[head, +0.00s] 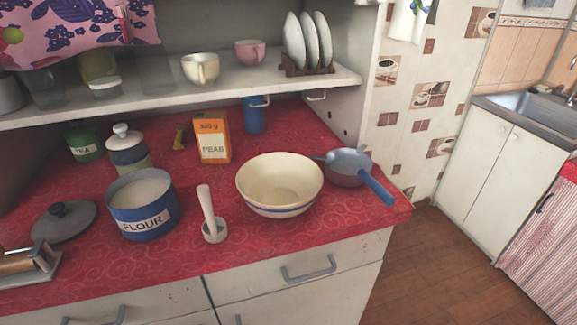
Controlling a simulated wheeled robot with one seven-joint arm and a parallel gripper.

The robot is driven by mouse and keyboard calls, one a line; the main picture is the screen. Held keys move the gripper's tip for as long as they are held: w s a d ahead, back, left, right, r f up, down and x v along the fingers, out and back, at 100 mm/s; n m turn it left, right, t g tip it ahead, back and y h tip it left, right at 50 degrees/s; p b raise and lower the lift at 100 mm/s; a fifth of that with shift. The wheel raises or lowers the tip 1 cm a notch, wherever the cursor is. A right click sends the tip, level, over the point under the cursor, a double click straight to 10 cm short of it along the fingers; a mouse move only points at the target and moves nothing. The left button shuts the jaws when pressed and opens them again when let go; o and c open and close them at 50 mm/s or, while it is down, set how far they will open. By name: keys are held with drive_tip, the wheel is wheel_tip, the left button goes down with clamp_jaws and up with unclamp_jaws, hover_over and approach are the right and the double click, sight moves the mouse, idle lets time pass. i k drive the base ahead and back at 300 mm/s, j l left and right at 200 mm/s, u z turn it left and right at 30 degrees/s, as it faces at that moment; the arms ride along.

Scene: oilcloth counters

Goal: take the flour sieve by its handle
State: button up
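The flour sieve (349,160) looks like the grey-blue round piece at the right end of the red counter. Its straight blue handle (377,188) points toward the front right and ends near the counter's edge. My gripper is not in view.
A blue mug (254,115) stands behind. A shelf (180,92) overhangs the counter's back. The floor (430,265) at right is clear.

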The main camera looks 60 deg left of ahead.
sight(344, 167)
drive_tip(key=u, duration=1.55)
